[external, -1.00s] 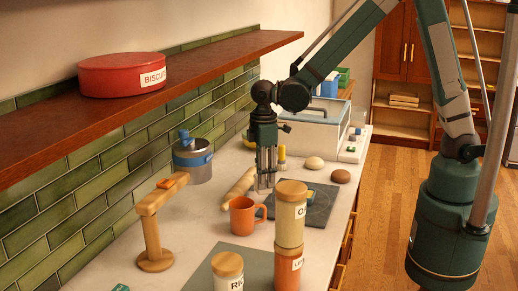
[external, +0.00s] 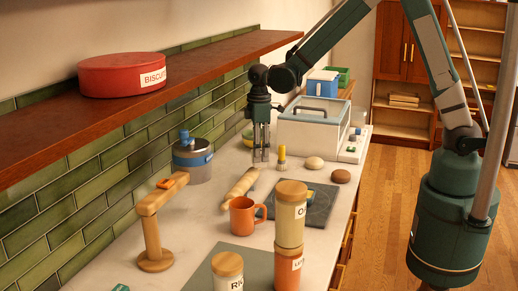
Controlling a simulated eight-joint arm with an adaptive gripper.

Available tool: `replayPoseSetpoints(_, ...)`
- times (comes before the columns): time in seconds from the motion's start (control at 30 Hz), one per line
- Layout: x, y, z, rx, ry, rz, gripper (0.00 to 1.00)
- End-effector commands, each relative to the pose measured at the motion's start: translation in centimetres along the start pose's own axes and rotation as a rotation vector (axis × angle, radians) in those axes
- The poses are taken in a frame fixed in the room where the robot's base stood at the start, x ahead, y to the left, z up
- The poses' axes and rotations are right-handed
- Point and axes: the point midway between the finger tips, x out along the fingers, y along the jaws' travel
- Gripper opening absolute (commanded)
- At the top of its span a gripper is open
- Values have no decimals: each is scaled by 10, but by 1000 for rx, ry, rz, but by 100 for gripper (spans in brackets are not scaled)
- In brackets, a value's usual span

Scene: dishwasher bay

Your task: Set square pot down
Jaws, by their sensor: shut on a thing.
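My gripper (external: 261,156) points straight down over the far part of the counter, left of the white lidded box (external: 311,134). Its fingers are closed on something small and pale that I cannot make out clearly. I cannot tell whether it touches the counter. I cannot pick out a square pot for certain.
A yellow-topped bottle (external: 282,158) stands close right of my gripper; a yellow-green bowl (external: 247,137) is behind it. A rolling pin (external: 242,182), orange mug (external: 243,216), stacked canisters (external: 289,220) and dark slate (external: 322,207) lie nearer. A wooden shelf (external: 200,85) overhangs the left.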

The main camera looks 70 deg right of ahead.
Motion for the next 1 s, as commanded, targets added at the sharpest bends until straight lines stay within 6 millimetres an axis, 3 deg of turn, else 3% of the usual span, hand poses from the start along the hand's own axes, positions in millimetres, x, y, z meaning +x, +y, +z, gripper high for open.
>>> replayPoseSetpoints(0.5,-6,86,38,218,0,0,19)
replayPoseSetpoints(1.0,-12,153,80,425,0,0,19)
